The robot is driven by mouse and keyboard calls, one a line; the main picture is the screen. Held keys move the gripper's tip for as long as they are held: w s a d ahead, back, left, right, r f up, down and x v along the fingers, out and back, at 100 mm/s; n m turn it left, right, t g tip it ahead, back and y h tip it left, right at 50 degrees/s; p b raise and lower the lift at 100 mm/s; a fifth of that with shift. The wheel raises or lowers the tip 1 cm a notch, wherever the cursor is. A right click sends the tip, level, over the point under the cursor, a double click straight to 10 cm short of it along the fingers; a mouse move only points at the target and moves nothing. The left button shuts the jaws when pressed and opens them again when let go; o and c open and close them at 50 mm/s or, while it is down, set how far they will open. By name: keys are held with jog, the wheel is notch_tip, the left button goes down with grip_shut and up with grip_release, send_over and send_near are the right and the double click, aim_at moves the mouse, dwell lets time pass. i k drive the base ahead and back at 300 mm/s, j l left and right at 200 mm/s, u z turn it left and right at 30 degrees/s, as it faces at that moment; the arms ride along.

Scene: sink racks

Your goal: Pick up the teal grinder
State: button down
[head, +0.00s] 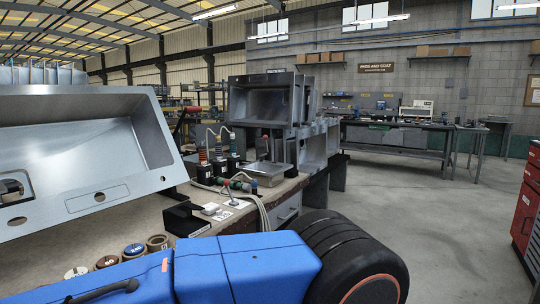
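A small teal tool (238,185), which looks like the grinder, lies on the workbench (130,222) near its right end. It has darker and reddish parts at its left side and a blue part at its right. It is small here, so its exact outline is hard to tell. A pale cable or hose bundle runs near it. My gripper is not in view.
A large steel sink (84,150) stands tilted on the bench at left. Black holders (219,168) stand behind the tool, and a black block (185,217) lies in front. Tape rolls (133,249) lie on the near edge. A red cabinet (527,215) stands right; the floor between is clear.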

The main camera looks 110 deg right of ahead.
aim_at(233, 156)
jog(key=z, duration=3.3)
jog(key=i+l, duration=0.15)
jog(key=l, duration=0.2)
jog(key=u, duration=0.05)
